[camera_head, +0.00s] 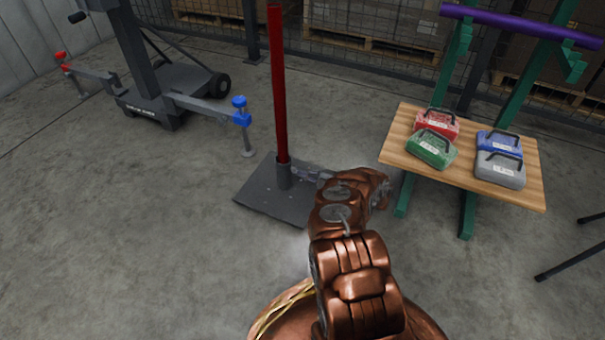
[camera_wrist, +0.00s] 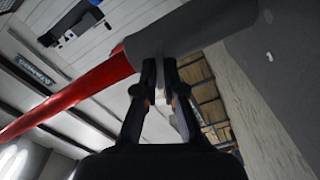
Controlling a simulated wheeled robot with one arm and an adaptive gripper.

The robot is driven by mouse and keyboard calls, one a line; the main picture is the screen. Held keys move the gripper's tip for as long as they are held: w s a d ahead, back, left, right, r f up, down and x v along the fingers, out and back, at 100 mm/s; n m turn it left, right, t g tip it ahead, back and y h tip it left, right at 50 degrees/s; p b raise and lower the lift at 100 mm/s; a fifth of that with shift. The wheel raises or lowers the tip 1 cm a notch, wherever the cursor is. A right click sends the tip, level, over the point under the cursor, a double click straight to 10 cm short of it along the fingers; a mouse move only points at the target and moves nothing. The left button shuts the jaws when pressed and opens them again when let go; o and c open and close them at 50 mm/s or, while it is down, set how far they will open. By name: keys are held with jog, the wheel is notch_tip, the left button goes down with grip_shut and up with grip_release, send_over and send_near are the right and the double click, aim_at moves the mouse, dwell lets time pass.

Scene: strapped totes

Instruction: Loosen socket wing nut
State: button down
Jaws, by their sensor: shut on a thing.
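A red pole (camera_head: 278,85) stands upright in a grey socket (camera_head: 284,178) on a dark base plate (camera_head: 259,198) on the floor. My gripper (camera_head: 299,170) reaches the right side of the socket; my arm partly blocks the view. In the wrist view, my gripper (camera_wrist: 160,68) has its fingertips close together, shut on the small grey wing nut (camera_wrist: 158,50) at the socket (camera_wrist: 205,30). The red pole (camera_wrist: 90,84) runs off to the left there. The wing nut is mostly hidden by the fingers and cannot be made out in the head view.
A wooden-topped table (camera_head: 395,150) at right carries red (camera_head: 438,122), green (camera_head: 430,150), blue (camera_head: 498,141) and grey (camera_head: 500,170) cases. A purple bar (camera_head: 520,25) lies on green uprights behind it. A wheeled stand (camera_head: 150,100) is at left. Floor around the plate is open.

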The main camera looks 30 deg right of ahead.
jog(key=shift+a, duration=0.2)
jog(key=c, duration=1.3)
grip_release()
jog(key=shift+d, duration=0.1)
jog(key=shift+d, duration=0.1)
jog(key=v, duration=1.2)
